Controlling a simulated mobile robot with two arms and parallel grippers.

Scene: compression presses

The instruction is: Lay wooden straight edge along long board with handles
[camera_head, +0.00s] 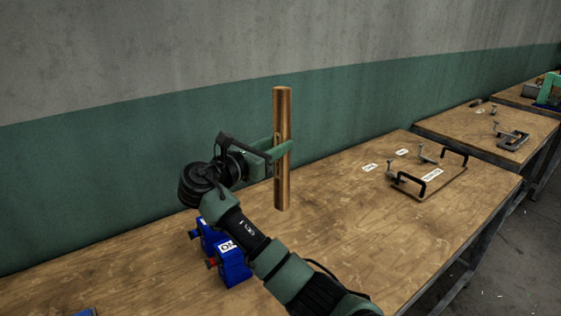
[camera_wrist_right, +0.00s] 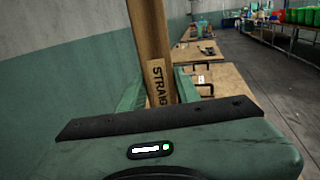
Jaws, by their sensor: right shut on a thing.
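The wooden straight edge (camera_head: 282,186) is a long, narrow brown bar. It stands upright in my right gripper (camera_head: 283,147), which is shut around its middle, and its lower end shows in front of the workbench top. In the right wrist view the straight edge (camera_wrist_right: 148,35) rises between the green fingers of the right gripper (camera_wrist_right: 160,88), with a label partly reading "STRAIG". The long board with handles (camera_head: 446,182) lies on the bench at the right, with two black handles and a white label. The straight edge is apart from it. My left gripper is out of view.
A blue device (camera_head: 233,265) stands on the workbench (camera_head: 330,255) below my right arm. A wall (camera_head: 120,135) runs behind. Bare bench lies between the straight edge and the board.

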